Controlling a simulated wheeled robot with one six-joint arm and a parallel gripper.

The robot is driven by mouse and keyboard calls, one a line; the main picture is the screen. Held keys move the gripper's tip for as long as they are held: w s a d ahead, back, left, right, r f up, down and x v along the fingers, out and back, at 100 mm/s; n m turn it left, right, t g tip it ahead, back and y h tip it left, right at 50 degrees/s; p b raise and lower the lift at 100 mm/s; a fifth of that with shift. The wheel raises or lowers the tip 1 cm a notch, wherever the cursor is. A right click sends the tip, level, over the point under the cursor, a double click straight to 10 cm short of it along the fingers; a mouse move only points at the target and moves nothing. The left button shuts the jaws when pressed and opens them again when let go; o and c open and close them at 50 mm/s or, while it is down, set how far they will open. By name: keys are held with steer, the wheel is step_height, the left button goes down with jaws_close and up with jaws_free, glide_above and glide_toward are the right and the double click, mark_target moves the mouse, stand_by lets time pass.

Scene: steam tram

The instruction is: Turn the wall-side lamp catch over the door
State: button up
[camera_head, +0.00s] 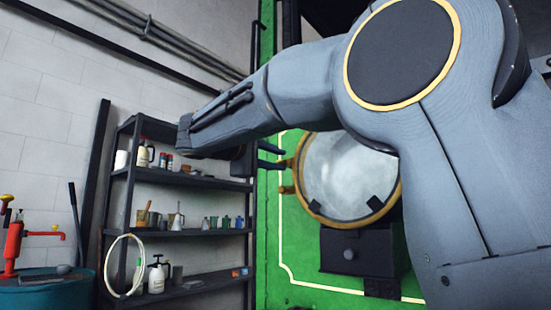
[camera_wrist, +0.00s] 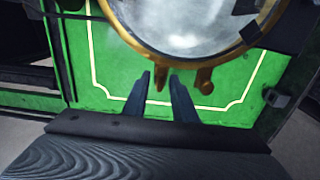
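The round lamp glass (camera_head: 348,170) has a brass rim and sits on a green panel; the glass also shows in the wrist view (camera_wrist: 185,22). Two dark tabs that look like catches lie over its lower rim. The wall-side one (camera_head: 316,206) is at lower left, the other (camera_head: 373,204) at lower right. In the wrist view the wall-side tab (camera_wrist: 256,33) is at upper right. Two brass lugs stick out from the rim's wall side, the upper (camera_head: 287,163) and lower (camera_head: 287,190). My gripper (camera_wrist: 160,76) is open, its fingertips either side of the upper lug; contact is unclear.
A black box (camera_head: 360,253) is on the panel below the lamp. A dark shelf (camera_head: 180,233) with cans and bottles stands against the wall at left. A blue drum (camera_head: 45,292) with a red pump is at far left. My arm covers the lamp's upper right.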

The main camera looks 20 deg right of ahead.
steer(key=v, duration=0.8)
steer(key=shift+d, duration=0.1)
steer(key=s+d+f+n+g+y, duration=0.1)
steer(key=s+d+f+g+y, duration=0.15)
steer(key=f, duration=1.25)
steer(key=s+d+f+n+g+y, duration=0.15)
steer(key=f+y, duration=0.25)
steer(key=f, duration=1)
steer(key=s+a+f+m+g+y, duration=0.3)
steer(key=s+f+m+y, duration=0.1)
steer(key=s+f, duration=0.9)
steer(key=s+a+f+m+g+y, duration=0.25)
steer(key=s+f+g+y, duration=0.2)
steer(key=s+f, duration=0.95)
steer(key=w+d+r+m+p, duration=0.1)
steer(key=d+r+m+p, duration=0.2)
steer(key=p, duration=1)
steer(key=shift+w+d+r+t+p, duration=0.35)
steer(key=shift+d+r, duration=0.75)
steer(key=shift+d, duration=1.1)
steer(key=shift+s, duration=0.1)
